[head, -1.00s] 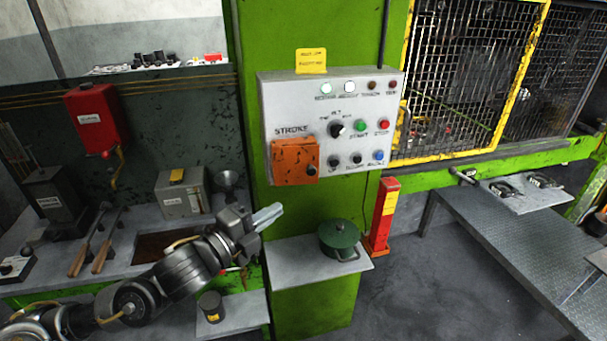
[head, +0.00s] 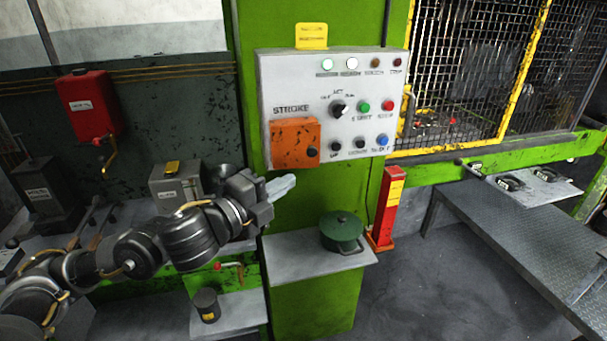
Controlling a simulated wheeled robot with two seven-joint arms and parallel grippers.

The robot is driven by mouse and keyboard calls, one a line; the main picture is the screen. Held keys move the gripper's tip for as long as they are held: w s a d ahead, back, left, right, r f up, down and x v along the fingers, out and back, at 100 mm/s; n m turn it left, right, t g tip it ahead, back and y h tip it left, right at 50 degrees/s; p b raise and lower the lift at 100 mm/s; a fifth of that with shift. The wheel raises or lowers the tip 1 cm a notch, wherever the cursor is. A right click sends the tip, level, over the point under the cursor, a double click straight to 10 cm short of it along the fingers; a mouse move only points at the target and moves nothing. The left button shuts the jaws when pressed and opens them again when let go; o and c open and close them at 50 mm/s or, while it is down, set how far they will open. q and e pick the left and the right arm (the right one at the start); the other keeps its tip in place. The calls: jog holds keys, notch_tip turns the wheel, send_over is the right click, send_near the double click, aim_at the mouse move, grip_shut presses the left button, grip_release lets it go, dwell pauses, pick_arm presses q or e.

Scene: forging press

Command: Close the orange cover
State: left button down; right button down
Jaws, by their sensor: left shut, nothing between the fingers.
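The orange cover (head: 294,143) is a flat, worn square plate at the lower left of the grey control panel (head: 350,85), under the word STROKE. It lies against the panel face, with a black knob at its right edge. My left gripper (head: 282,184) is shut and empty, just below the cover and the panel's lower left corner, in front of the green column. It looks apart from the cover, though depth is hard to judge. My right gripper is out of view.
A green pot (head: 341,229) stands on a small grey shelf (head: 300,258) below the panel. A red post (head: 386,208) stands to its right. A grey box (head: 176,186) is behind my left arm. A metal bench (head: 500,220) lies at right.

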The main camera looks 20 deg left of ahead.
aim_at(315, 154)
pick_arm(q)
jog(key=w+d+b, duration=0.1)
jog(key=w+b, duration=0.2)
jog(key=w, duration=0.6)
jog(key=shift+w+r+b, duration=0.15)
jog(key=shift+w+b, duration=0.2)
jog(key=shift+b, duration=0.05)
jog(key=shift+d, duration=0.15)
jog(key=shift+w, duration=0.15)
jog(key=shift+x, duration=0.85)
jog(key=shift+a, duration=0.2)
